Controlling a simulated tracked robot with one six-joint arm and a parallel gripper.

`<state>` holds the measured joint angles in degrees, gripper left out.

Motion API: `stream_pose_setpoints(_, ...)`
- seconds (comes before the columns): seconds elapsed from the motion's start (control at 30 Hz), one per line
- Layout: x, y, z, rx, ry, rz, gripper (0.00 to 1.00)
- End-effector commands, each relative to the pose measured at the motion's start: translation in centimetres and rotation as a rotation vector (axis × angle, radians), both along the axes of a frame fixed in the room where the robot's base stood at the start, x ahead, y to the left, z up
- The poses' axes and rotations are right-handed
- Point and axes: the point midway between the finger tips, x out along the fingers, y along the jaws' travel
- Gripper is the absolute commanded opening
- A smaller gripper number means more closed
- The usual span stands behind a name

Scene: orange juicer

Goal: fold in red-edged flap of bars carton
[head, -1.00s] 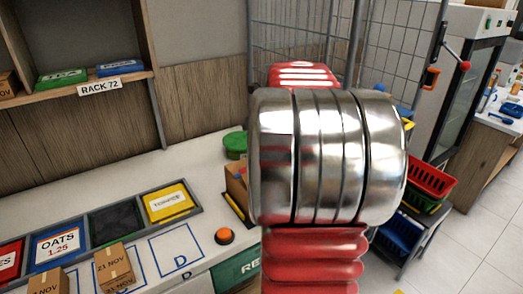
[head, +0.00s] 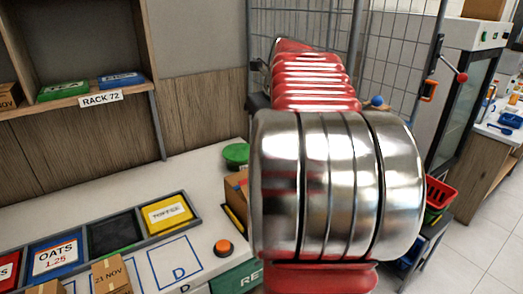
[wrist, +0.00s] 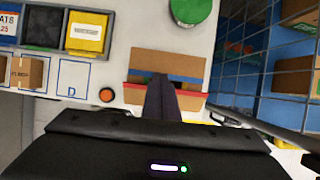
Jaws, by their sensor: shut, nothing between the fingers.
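The bars carton (wrist: 142,64) is a brown cardboard box, seen from above in the wrist view. A brown panel is at its far side, with blue and red strips across its middle. A brown flap (wrist: 133,95) with a red edge lies on the near side. My gripper (wrist: 161,80) is shut and empty. Its dark fingers reach over the near flap to the strips and hide part of them. I cannot tell whether they touch. In the head view, my arm hides most of the carton (head: 234,190) and the gripper.
A green round object (wrist: 194,12) stands beyond the carton. An orange button (wrist: 106,94) and a tray with a yellow pack (wrist: 86,34) are to the left. A wire mesh cage (wrist: 275,70) stands close on the right.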

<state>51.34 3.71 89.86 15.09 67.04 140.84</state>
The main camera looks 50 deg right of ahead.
Motion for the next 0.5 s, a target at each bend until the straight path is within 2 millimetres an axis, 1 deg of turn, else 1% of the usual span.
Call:
stream_pose_setpoints(0.07,0.2,-0.1,1.2,-0.003,-0.001,0.001,0.00)
stream_pose_setpoints(0.2,0.3,-0.1,2.6,-0.002,0.000,0.001,0.00)
stream_pose_setpoints(0.3,0.4,-0.1,3.2,-0.001,0.000,0.001,0.00)
stream_pose_setpoints(0.5,0.4,0.0,3.3,0.000,0.001,0.001,0.00)
